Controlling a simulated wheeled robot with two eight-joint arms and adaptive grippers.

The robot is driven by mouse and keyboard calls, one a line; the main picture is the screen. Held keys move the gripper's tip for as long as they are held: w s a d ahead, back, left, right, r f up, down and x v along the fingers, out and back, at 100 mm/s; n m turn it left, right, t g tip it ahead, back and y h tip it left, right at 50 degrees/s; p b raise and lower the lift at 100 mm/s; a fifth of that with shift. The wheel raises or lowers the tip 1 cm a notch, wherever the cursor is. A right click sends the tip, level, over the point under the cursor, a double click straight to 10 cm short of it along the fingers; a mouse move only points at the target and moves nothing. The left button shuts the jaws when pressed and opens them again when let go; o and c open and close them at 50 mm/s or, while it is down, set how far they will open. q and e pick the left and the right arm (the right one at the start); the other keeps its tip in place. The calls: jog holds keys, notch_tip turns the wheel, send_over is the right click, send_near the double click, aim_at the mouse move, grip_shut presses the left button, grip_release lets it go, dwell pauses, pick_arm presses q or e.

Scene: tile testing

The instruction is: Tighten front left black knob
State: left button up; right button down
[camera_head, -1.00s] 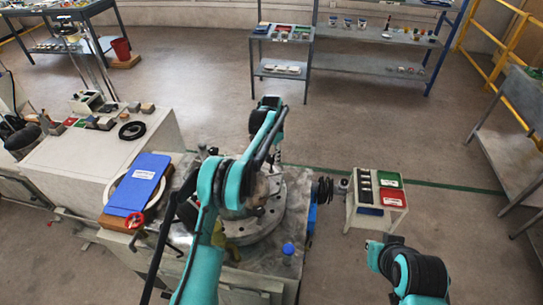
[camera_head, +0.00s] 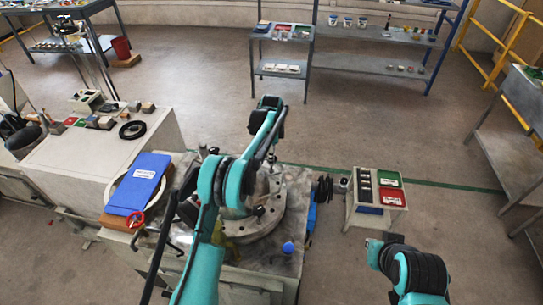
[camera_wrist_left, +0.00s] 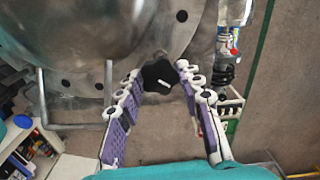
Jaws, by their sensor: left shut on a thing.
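In the left wrist view a black star-shaped knob (camera_wrist_left: 160,76) sits at the rim of the round metal plate (camera_wrist_left: 92,104). My left gripper (camera_wrist_left: 158,72) has its two purple-padded fingers on either side of the knob, shut on it. In the head view the same round plate (camera_head: 262,222) lies on the grey machine table, and my left arm reaches over it and hides part of it. The knob and left fingertips cannot be made out there. Part of my right arm shows at the lower right, but its gripper does not.
A blue-capped item (camera_head: 288,247) stands on the table's front right. A small stand with red and green bins (camera_head: 391,196) is to the right. Open floor lies behind.

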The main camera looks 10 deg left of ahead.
pick_arm(q)
jog(key=shift+m, duration=0.7)
jog(key=o, duration=1.2)
notch_tip(320, 180, up, 12)
